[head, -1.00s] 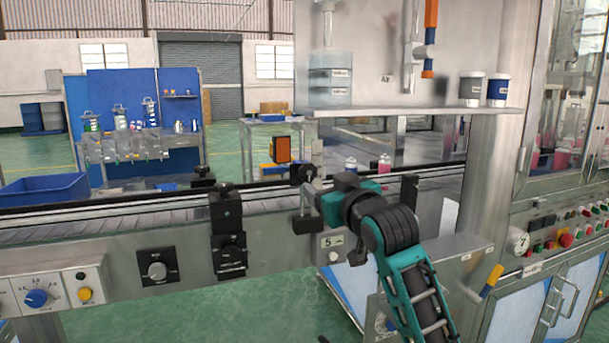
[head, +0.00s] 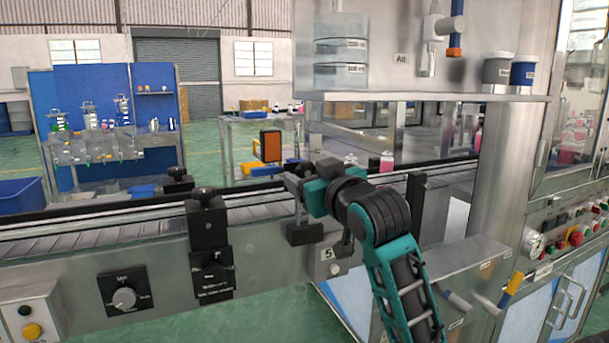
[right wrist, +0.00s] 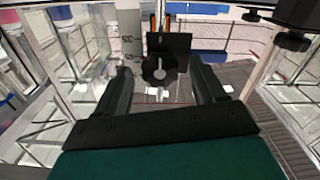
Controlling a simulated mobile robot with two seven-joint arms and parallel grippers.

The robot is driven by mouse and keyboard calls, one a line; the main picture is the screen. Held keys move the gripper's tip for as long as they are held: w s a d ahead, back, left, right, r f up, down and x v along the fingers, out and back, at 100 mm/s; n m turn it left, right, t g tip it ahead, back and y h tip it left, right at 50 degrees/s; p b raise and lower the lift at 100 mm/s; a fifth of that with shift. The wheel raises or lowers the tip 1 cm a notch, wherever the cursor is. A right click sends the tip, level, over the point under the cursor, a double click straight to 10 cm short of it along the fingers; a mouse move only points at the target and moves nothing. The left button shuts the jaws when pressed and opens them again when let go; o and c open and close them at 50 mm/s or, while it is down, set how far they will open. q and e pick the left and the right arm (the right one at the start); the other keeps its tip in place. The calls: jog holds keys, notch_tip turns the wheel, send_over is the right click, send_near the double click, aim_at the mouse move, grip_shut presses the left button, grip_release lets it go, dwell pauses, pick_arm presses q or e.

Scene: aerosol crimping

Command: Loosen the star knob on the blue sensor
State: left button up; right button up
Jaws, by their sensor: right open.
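In the right wrist view a black star knob (right wrist: 160,68) with a pale centre sits in front of a dark plate. It lies ahead of my right gripper (right wrist: 160,82), in line with the gap between the two dark fingers, with space on both sides. In the head view my right gripper (head: 300,190) is at the conveyor's front rail, beside a dark bracket, its fingers partly hidden by its own body. I cannot clearly make out the blue sensor body. My left gripper is not in view.
The conveyor (head: 130,228) runs across the view. A black rail clamp (head: 208,222) stands left of my right gripper. A machine cabinet (head: 565,285) with buttons stands at the right. A steel shelf (head: 420,97) overhangs behind the gripper.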

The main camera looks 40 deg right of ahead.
dwell(0.3)
jog(key=c, duration=1.1)
jog(key=shift+o, duration=0.2)
